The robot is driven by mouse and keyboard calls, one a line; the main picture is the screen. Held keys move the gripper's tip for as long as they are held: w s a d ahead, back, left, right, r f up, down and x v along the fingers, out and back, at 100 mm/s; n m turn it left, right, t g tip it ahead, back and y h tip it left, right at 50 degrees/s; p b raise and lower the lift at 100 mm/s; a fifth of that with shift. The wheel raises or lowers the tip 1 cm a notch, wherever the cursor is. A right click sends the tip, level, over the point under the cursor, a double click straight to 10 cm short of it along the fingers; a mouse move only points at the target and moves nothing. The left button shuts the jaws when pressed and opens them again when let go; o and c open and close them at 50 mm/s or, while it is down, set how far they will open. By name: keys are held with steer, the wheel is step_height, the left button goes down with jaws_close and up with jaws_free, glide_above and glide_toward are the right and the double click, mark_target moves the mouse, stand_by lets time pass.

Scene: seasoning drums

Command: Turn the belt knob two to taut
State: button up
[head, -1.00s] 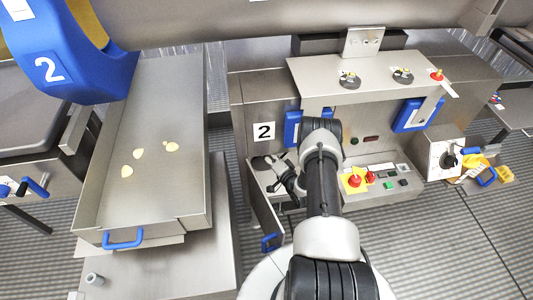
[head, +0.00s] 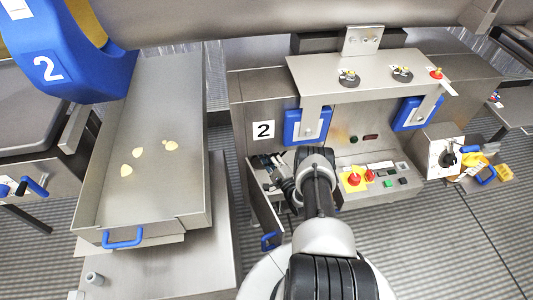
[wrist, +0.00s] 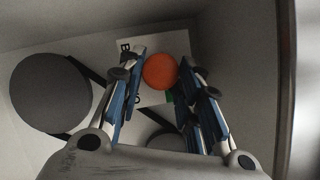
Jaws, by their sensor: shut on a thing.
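The belt knob two (wrist: 160,72) is a round orange-red knob in the wrist view, in front of a white label (wrist: 126,46) whose lettering is mostly covered. My gripper (wrist: 160,64) has one blue-and-grey finger on each side of the knob and is shut on it. A bit of green shows on the label beside the right finger. In the head view my gripper (head: 284,187) reaches into the open compartment below the number 2 plate (head: 263,130). The knob is hidden there. I cannot tell which way the knob points.
A large dark disc (wrist: 50,93) with a black belt lies left of the fingers. A compartment wall (wrist: 240,60) stands close on the right.

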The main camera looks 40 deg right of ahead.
steer(key=shift+m, duration=0.4)
steer(key=o, duration=1)
steer(key=shift+o, duration=0.2)
steer(key=s+a+f, duration=0.1)
steer(key=s+f, duration=0.1)
steer(key=s, duration=0.9)
steer(key=shift+s, duration=0.4)
